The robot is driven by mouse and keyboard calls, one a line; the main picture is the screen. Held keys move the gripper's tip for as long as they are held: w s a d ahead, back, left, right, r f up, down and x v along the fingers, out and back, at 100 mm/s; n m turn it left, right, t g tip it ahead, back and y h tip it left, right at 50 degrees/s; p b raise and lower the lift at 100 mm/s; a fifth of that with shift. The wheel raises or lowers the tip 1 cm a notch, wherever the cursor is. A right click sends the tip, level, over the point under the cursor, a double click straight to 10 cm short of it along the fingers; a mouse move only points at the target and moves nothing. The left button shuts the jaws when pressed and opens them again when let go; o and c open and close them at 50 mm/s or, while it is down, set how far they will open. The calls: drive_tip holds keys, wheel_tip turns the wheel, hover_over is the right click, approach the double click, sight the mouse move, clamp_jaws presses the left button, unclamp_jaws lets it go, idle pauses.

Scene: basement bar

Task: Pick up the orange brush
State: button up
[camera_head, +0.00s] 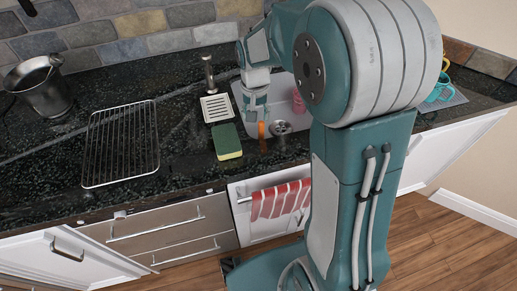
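The orange brush (262,131) shows as a small upright orange piece in the sink area, in the head camera view. My gripper (257,115) points down right above it, and the brush's visible part begins at about the level of the fingertips. The gripper is small and seen from behind my arm, so I cannot tell whether its fingers are open or shut on the brush. The upper part of the brush may be hidden by the gripper.
A green and yellow sponge (227,141) and a white soap dish (215,108) lie left of the sink (284,88). A pink cup (298,104) stands near the drain (281,128). A wire rack (121,144) and a metal bucket (42,87) are farther left.

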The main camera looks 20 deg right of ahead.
sight(262, 129)
drive_tip(key=f, duration=0.2)
drive_tip(key=d+f, duration=0.1)
drive_tip(key=f, duration=0.1)
drive_tip(key=d+f, duration=0.1)
drive_tip(key=f, duration=0.1)
drive_tip(key=shift+s+f, duration=0.1)
drive_tip(key=shift+a+f, duration=0.25)
drive_tip(key=shift+f, duration=0.1)
drive_tip(key=shift+a, duration=0.15)
drive_tip(key=c, duration=0.6)
drive_tip(key=shift+d, duration=0.35)
clamp_jaws()
